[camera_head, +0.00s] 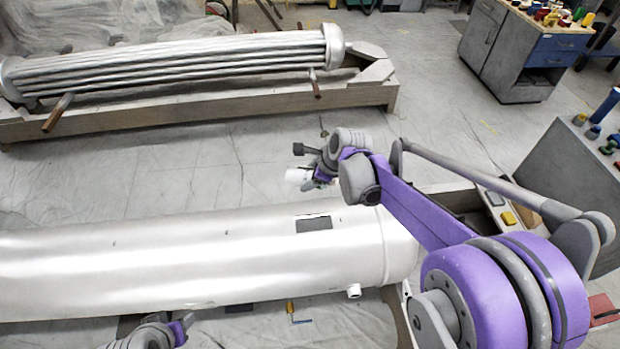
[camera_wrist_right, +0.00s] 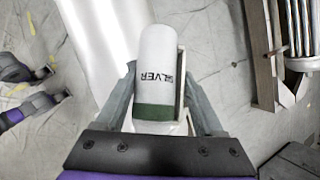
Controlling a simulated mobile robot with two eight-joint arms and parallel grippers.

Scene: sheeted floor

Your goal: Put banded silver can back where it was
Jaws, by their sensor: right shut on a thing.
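The banded silver can (camera_wrist_right: 157,60) is white, with a dark green band and the lettering "SILVER", and fills the middle of the right wrist view. My right gripper (camera_wrist_right: 157,80) is shut on it, one finger on each side. In the head view, my right gripper (camera_head: 312,166) is in the air by the far side of the large silver cylinder, and the can shows as a small white shape (camera_head: 296,175), partly hidden by the gripper. My left gripper (camera_head: 150,336) is at the bottom edge, cut off, and its fingers cannot be made out.
The large silver cylinder (camera_head: 120,262) lies across the front, with a dark rectangular patch (camera_head: 314,224) on top. A ribbed tube bundle (camera_head: 180,62) lies in a wooden cradle (camera_head: 200,110) behind. A cabinet (camera_head: 520,50) stands back right. Sheeted floor between cylinder and cradle is clear.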

